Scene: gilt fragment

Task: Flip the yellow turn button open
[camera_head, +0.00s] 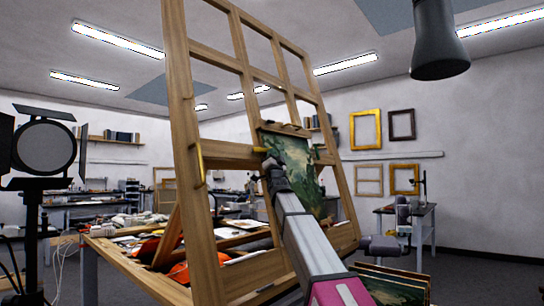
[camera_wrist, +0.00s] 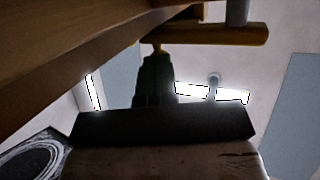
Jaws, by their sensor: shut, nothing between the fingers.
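A small yellow piece (camera_head: 261,149), which looks like the turn button, sits at the left edge of the green painting (camera_head: 297,165) on the wooden easel frame (camera_head: 190,150). My gripper (camera_head: 269,163) is right beside it, just below. In the wrist view, my dark fingers (camera_wrist: 157,52) are together and empty, pointing up. A yellow-brown bar (camera_wrist: 215,34) lies just above and to the right of the tips; it is probably the turn button up close. I cannot tell whether the fingertips touch it.
A gold handle-like fitting (camera_head: 200,163) is on the left post. A cluttered bench (camera_head: 130,255) stands below the frame, a studio lamp (camera_head: 44,148) at left, and a dark hood (camera_head: 438,45) hangs upper right. A wooden beam (camera_wrist: 70,75) crosses the wrist view's upper left.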

